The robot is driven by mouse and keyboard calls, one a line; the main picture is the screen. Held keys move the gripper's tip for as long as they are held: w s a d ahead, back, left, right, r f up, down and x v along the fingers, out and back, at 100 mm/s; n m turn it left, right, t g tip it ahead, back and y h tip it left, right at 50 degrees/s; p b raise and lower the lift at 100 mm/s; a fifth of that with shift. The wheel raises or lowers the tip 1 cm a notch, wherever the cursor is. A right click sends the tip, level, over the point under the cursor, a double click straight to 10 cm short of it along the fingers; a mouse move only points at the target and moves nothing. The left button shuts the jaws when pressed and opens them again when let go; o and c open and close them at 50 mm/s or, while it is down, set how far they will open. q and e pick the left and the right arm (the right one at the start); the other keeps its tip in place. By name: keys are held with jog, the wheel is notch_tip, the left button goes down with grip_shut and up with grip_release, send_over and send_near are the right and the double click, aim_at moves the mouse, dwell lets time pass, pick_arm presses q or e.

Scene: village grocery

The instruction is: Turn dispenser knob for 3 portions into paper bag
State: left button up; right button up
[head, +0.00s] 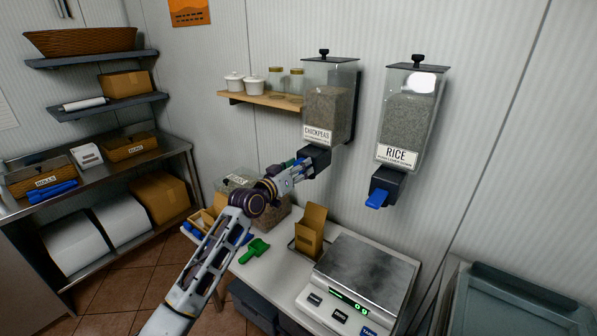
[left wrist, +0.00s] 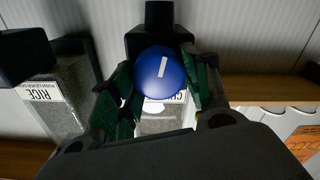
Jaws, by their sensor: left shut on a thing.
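The chickpeas dispenser (head: 325,105) hangs on the wall with a dark outlet block (head: 317,158) below it. My left gripper (head: 300,168) is at the front of that outlet. In the left wrist view a round blue knob (left wrist: 160,73) with a white mark sits between my left gripper's green-padded fingers (left wrist: 160,88), which are shut on it. The white mark is close to upright in that view. The open brown paper bag (head: 310,232) stands upright on the table, below the outlet. Its inside is hidden. My right gripper is not in view.
The rice dispenser (head: 408,120) with a blue lever (head: 377,199) hangs to the right. A scale (head: 366,272) stands beside the bag. A green scoop (head: 254,251) lies on the table (head: 262,275). A wooden shelf (head: 262,98) with jars is left of the chickpeas dispenser.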

pick_arm(q)
jog(key=shift+s+d+f+m+p, duration=0.1)
jog(key=shift+m+p, duration=0.15)
jog(key=shift+m, duration=3.55)
jog(key=shift+s+d+f+m+p, duration=0.1)
jog(key=shift+m+p, duration=0.1)
jog(key=shift+m, duration=3.6)
jog(key=o, duration=1)
jog(key=shift+a, duration=0.1)
